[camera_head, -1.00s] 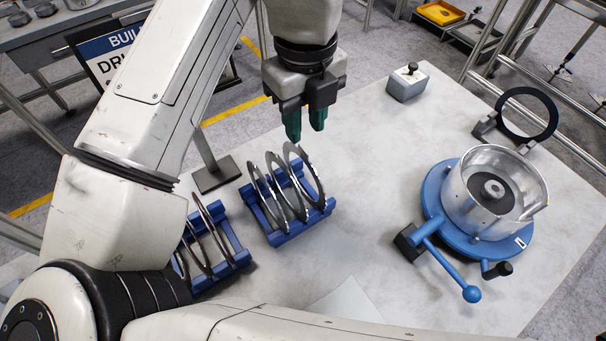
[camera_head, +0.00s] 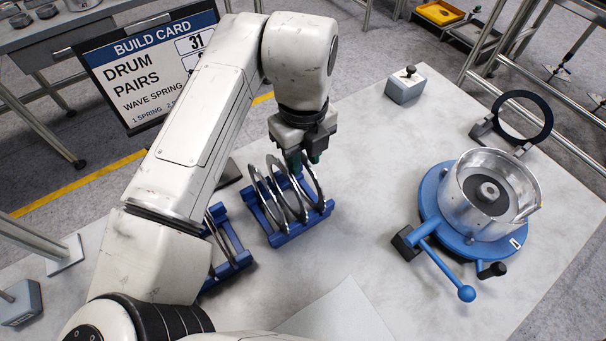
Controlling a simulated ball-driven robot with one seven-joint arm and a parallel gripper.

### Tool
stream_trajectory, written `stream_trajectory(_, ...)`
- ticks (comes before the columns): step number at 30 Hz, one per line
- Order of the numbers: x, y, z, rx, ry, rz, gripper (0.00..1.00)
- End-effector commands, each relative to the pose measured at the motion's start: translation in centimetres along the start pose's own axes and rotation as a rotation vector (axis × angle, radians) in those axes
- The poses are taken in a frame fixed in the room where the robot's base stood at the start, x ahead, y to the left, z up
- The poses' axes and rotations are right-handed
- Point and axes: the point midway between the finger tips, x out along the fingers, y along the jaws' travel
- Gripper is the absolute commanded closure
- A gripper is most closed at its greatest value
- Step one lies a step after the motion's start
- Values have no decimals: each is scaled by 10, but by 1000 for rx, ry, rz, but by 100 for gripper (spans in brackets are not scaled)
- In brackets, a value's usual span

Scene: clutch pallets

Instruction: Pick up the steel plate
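Thin steel plates, shaped like shiny rings, stand on edge in the blue rack at the centre; the rightmost plate (camera_head: 314,187) is directly below my gripper. My gripper (camera_head: 305,158) points down with its two green fingertips apart, at about the height of that plate's top edge. The fingertips partly cover this edge, and I cannot tell whether they touch it. The blue rack (camera_head: 285,238) rests on the table. A second blue rack (camera_head: 238,266) to its left holds more rings (camera_head: 222,238), partly hidden behind my arm.
A silver drum (camera_head: 466,212) sits on a round blue fixture with a lever (camera_head: 450,268) at right. A black ring stand (camera_head: 523,118) and a grey block (camera_head: 405,88) are behind. A build card (camera_head: 140,70) stands at back left. The table between rack and fixture is clear.

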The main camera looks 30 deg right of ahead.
Motion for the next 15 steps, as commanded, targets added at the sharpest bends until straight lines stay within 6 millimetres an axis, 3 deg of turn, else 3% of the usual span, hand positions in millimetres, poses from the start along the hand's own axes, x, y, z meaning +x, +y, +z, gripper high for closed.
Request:
stream_trajectory(9, 0, 0, 0, 0, 0, 0, 99)
stream_trajectory(15, 0, 0, 0, 0, 0, 0, 100)
